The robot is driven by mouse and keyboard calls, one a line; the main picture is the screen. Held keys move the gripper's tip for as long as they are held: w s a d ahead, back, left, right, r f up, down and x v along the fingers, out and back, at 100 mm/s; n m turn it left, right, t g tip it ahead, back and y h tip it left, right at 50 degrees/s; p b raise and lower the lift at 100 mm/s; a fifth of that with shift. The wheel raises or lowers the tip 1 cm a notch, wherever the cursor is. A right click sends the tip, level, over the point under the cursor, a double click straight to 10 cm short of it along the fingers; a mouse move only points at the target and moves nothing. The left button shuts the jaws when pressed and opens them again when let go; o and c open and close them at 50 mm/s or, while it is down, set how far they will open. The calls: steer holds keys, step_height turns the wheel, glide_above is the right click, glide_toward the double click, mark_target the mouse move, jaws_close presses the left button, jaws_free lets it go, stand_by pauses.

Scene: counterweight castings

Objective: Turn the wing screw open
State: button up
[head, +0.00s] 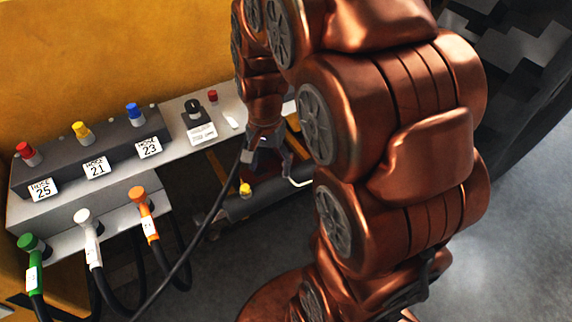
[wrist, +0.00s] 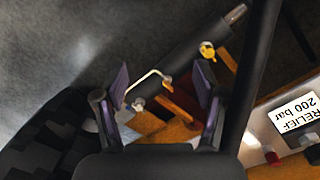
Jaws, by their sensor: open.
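A black fitting with an upright looped top, which looks like the wing screw (head: 194,106), stands on a dark block (head: 199,129) on the grey panel. A white label (head: 202,135) is on the block's front; in the wrist view the label (wrist: 295,110) reads "RELIEF 200 bar". A dark part at the right edge of the wrist view may be this fitting, cut off there. My gripper (wrist: 164,92) is open and nothing is held between its purple-padded fingers. In the head view my gripper (head: 270,160) is right of and below the block, apart from it.
Numbered ports with red, yellow and blue caps (head: 134,112) sit left on the panel. Hoses with green, white and orange couplings (head: 143,208) hang in front. A black hose passes beside my gripper.

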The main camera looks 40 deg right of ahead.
steer(key=w+d+f+m, duration=0.3)
steer(key=w+d+f, duration=0.1)
steer(key=w+d+f+m+b, duration=0.1)
steer(key=w+d+f+m, duration=0.2)
steer(key=w+d+f, duration=0.1)
steer(key=w+d+f+m, duration=0.3)
steer(key=w+d+f, duration=0.1)
steer(key=d, duration=0.1)
steer(key=shift+w+d+f+t+b, duration=0.15)
steer(key=shift+f+t+b, duration=0.2)
steer(key=shift+f+t, duration=0.05)
steer(key=shift+d+f, duration=0.1)
steer(key=shift+f, duration=0.2)
steer(key=shift+f+p, duration=0.85)
steer(key=shift+f, duration=2.85)
steer(key=c, duration=1.1)
steer(key=shift+c, duration=0.2)
